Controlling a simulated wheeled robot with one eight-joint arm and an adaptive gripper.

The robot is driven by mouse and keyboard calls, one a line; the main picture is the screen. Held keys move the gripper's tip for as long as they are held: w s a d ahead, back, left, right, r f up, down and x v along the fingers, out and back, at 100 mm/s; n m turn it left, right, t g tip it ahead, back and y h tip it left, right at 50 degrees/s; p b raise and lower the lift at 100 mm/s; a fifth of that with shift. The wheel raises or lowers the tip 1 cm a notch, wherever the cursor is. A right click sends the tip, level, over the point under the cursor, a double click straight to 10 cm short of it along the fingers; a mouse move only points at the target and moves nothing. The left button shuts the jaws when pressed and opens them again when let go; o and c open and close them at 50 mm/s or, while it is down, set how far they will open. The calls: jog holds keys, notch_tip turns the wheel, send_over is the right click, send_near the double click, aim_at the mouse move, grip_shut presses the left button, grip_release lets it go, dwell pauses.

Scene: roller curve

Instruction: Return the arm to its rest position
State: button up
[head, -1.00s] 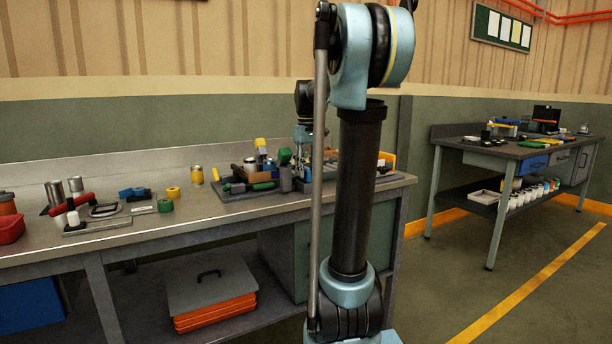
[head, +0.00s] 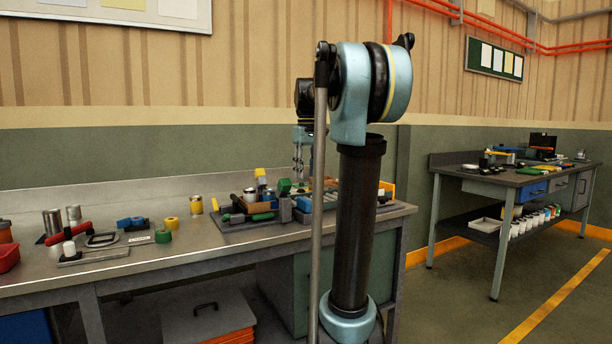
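My arm stands upright in the middle of the head view, with its blue-and-black elbow joint near the top. My gripper (head: 298,178) points down, just left of the arm's dark column, above the tray of parts on the workbench (head: 215,245). It is small and partly hidden by the arm's rod and column. I cannot make out its fingertips clearly, and I see no object held in it.
The tray (head: 228,225) of blocks and tools lies below my gripper. A second bench (head: 510,178) stands at right.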

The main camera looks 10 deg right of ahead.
dwell(0.3)
jog(key=s+a+f+m+t, duration=0.1)
jog(key=s+f+m+t, duration=0.1)
jog(key=s+f, duration=2.8)
notch_tip(320, 180, down, 3)
jog(key=shift+s+a+f+m, duration=0.1)
jog(key=shift+s+a+m, duration=0.3)
jog(key=shift+m, duration=0.3)
jog(key=shift+w+f, duration=0.2)
jog(key=shift+w, duration=0.3)
